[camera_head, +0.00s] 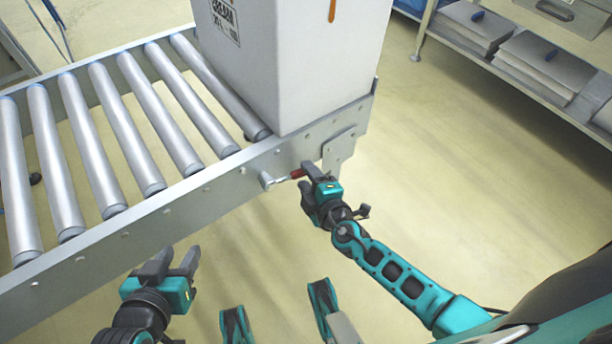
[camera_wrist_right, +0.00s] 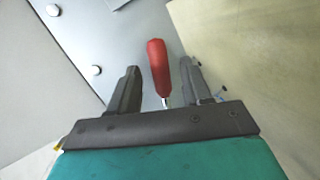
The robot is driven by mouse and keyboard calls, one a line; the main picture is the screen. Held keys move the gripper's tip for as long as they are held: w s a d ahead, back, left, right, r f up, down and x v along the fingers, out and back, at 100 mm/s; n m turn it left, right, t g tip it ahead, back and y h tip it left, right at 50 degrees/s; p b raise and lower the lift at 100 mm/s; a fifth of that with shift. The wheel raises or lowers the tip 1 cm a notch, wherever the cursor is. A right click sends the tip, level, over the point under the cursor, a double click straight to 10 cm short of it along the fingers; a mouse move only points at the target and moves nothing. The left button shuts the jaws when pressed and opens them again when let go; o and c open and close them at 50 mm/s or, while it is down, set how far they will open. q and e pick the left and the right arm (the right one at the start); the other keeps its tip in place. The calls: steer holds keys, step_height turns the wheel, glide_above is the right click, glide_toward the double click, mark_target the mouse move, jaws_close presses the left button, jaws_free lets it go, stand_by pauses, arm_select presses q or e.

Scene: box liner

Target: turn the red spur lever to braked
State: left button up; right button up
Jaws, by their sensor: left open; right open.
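The red spur lever (camera_head: 297,174) sticks out from the side rail of the roller conveyor, with a metal shaft and pivot at its left end. My right gripper (camera_head: 305,184) is at the lever's red grip. In the right wrist view, the red grip (camera_wrist_right: 157,65) stands between the two dark fingers of my open right gripper (camera_wrist_right: 158,88), with a visible gap on each side. The metal shaft is partly hidden behind the gripper body. My left gripper (camera_head: 172,263) is open and empty, in front of the conveyor at lower left.
The roller conveyor's side rail (camera_head: 205,198) runs diagonally behind both grippers. A large white box (camera_head: 300,70) stands at the conveyor's right end. A shelf with grey flat stacks (camera_head: 545,65) is at upper right. The floor right of the conveyor is clear.

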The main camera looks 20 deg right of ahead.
steer(key=shift+w+a+f, duration=0.1)
steer(key=shift+w+f, duration=0.1)
steer(key=shift+w, duration=0.4)
jaws_close()
stand_by(0.3)
